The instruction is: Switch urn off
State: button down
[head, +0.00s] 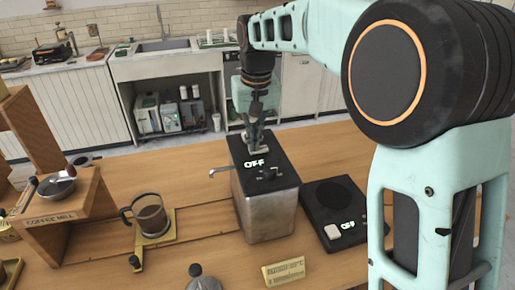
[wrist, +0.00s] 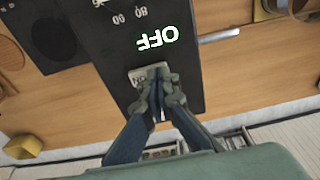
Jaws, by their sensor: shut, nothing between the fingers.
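The urn (head: 265,205) is a metal box with a black top, standing on the wooden counter. Its display (head: 255,163) glows "OFF", and the same display shows in the wrist view (wrist: 160,39). A pale rocker switch (wrist: 142,75) sits on the black top, with lettering partly covered by my fingers. My gripper (head: 257,143) is over the far end of the urn's top. In the wrist view my gripper (wrist: 160,84) is shut and empty, its fingertips at the switch. I cannot tell whether they touch it.
A black hot plate (head: 336,205), also showing "OFF", stands just right of the urn. A glass mug (head: 150,215) and a wooden coffee mill (head: 70,205) are to the left. A yellow sign (head: 283,272) lies in front. A spout (head: 222,171) sticks out left of the urn.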

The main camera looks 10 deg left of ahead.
notch_tip(320, 180, up, 7)
jog(key=p, duration=0.6)
dwell(0.6)
